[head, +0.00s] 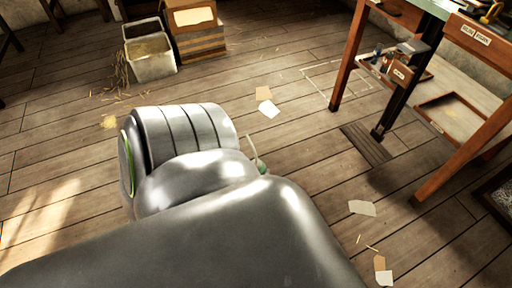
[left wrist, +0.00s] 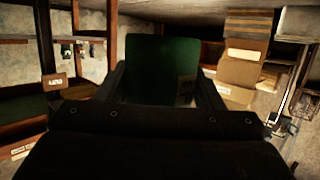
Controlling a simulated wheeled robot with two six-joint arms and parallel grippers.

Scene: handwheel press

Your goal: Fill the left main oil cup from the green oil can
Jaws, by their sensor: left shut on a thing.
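The green oil can (left wrist: 162,68) sits between the fingers of my left gripper (left wrist: 165,88) in the left wrist view, and the gripper is shut on it. In the head view my large grey arm hides the gripper and most of the can. Only a thin pale spout and a bit of green body of the oil can (head: 263,169) show past the arm's edge, above the floor. The left main oil cup cannot be made out in either view. My right gripper is not in view.
A wooden bench (head: 345,65) with a lower shelf and a treadle (head: 366,144) stands at the right. A pale bin (head: 152,66) and a cardboard box (head: 196,40) stand at the back left. Paper scraps (head: 268,108) lie on the floor. The middle floor is mostly clear.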

